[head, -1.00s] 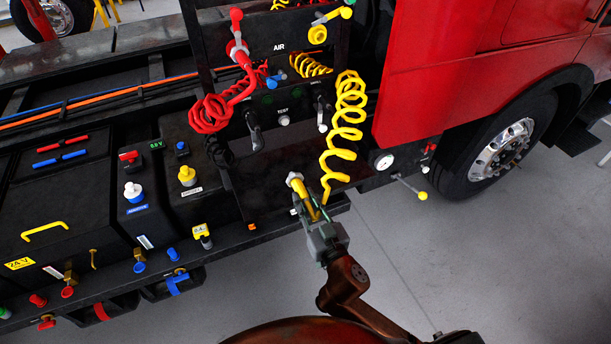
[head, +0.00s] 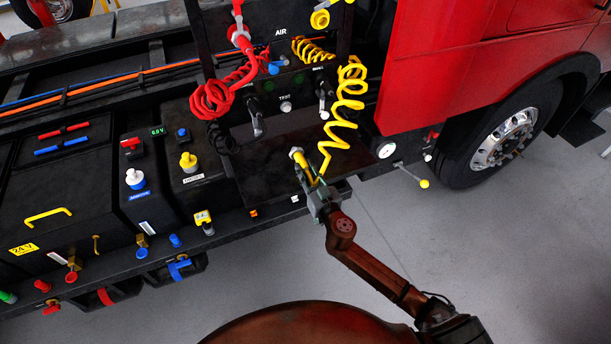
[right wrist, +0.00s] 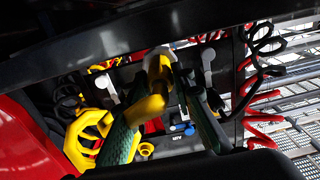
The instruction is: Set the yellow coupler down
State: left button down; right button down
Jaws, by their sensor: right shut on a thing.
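The yellow coupler (head: 304,170), with a pale hex end, is held in my right gripper (head: 309,184). Its pale end points up and left, over the front part of the dark deck plate (head: 262,182); I cannot tell whether it touches the plate. The yellow coiled hose (head: 345,105) runs from it up to the panel. In the right wrist view the coupler (right wrist: 153,103) lies between the green-grey fingers, which partly hide it. My left gripper is not in view.
Behind stands the dark AIR panel (head: 304,48) with a red coiled hose (head: 213,98) and small levers. A gauge (head: 386,150) and yellow-knobbed lever (head: 424,184) are at the right. Battery boxes (head: 60,190) fill the left. The grey floor in front is clear.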

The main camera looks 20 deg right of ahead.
jog(key=shift+f, duration=1.5)
jog(key=shift+f, duration=0.1)
jog(key=c, duration=2.1)
grip_release()
jog(key=shift+f+b, duration=0.1)
jog(key=shift+b, duration=0.25)
jog(key=o, duration=0.4)
jog(key=shift+o, duration=0.2)
